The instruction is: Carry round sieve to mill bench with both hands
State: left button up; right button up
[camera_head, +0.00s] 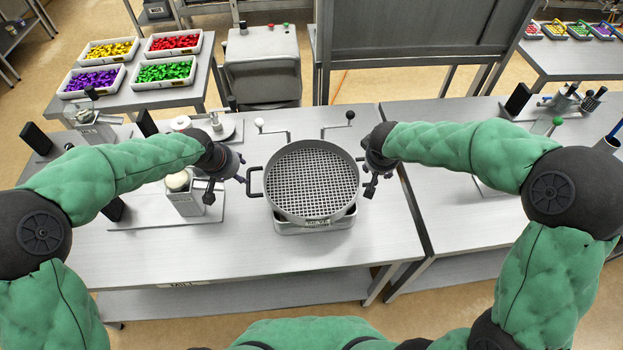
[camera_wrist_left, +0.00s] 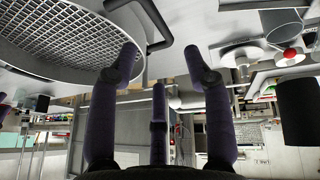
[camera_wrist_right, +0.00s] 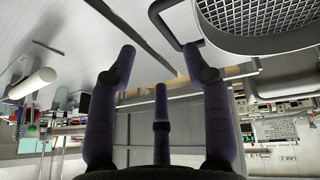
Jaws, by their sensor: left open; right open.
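The round sieve (camera_head: 313,183), a grey ring with a wire mesh, rests level on a low grey block (camera_head: 315,226) on a bench (camera_head: 250,255). Its left handle (camera_head: 254,182) sticks out toward my left gripper (camera_head: 226,186), which is open and close beside it. In the left wrist view the handle (camera_wrist_left: 163,25) shows between and beyond the open fingers. My right gripper (camera_head: 368,178) is open beside the sieve's right side. In the right wrist view the right handle (camera_wrist_right: 164,28) shows near one fingertip. I cannot tell whether any finger touches a handle.
A device with a pale round knob (camera_head: 178,181) stands left of the sieve. Two ball-ended levers (camera_head: 349,116) rise behind it. A second bench (camera_head: 455,215) adjoins at the right. Trays of coloured pieces (camera_head: 163,72) stand at the back left. The bench front is clear.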

aim_at(249, 178)
pick_arm(q)
jog(key=x, duration=1.1)
jog(key=shift+w, duration=0.1)
pick_arm(e)
jog(key=x, duration=1.1)
jog(key=shift+w, duration=0.1)
jog(key=shift+r, duration=0.1)
pick_arm(q)
grip_shut()
pick_arm(e)
grip_shut()
pick_arm(q)
jog(key=shift+r, duration=0.15)
